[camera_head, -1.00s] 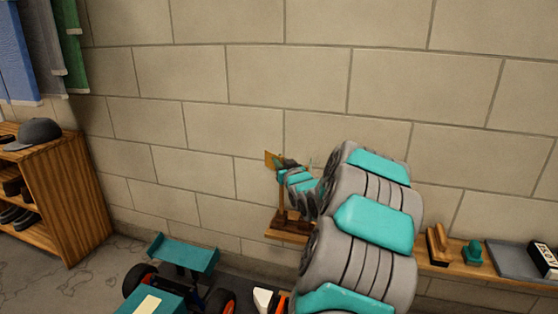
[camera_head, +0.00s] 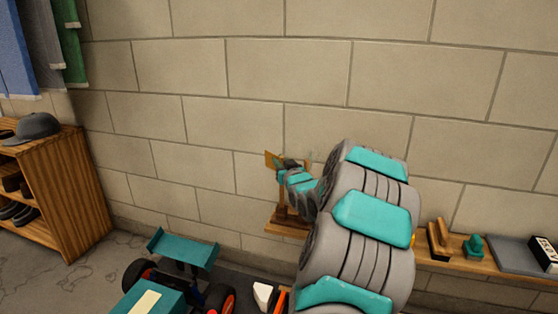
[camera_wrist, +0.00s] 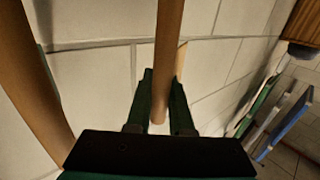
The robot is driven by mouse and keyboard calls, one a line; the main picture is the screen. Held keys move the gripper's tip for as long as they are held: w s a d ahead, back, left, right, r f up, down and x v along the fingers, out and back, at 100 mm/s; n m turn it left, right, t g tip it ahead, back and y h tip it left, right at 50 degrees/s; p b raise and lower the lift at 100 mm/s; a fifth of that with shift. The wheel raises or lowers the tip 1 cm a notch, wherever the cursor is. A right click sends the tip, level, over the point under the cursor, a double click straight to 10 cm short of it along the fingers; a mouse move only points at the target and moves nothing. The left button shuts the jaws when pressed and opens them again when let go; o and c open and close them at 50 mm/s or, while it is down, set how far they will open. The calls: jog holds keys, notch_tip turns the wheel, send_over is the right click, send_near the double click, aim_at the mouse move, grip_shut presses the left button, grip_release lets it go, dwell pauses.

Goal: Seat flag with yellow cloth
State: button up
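The flag with yellow cloth (camera_head: 272,160) shows at the tip of my arm in the head view, upright in front of the wall. A wooden pole (camera_wrist: 168,55) lies between the two dark fingers of my gripper (camera_wrist: 161,95) in the wrist view, and both fingers seem to touch it. My gripper also shows small beside the yellow cloth in the head view (camera_head: 288,168). The wooden stand (camera_head: 284,229) is below, on a ledge, partly hidden by my arm. Another thick pole (camera_wrist: 35,85) stands nearer the wrist camera.
The wall is close behind the stand. A ledge (camera_head: 450,262) runs right, holding brushes (camera_head: 438,240) and a dark box (camera_head: 545,253). A teal racecar (camera_head: 183,250) is at the lower front. A wooden shelf (camera_head: 80,195) with a cap (camera_head: 33,127) stands left.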

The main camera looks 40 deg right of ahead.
jog(key=o, duration=0.5)
jog(key=shift+s, duration=0.1)
jog(key=v, duration=0.7)
jog(key=shift+s+a, duration=0.2)
jog(key=shift+s, duration=0.05)
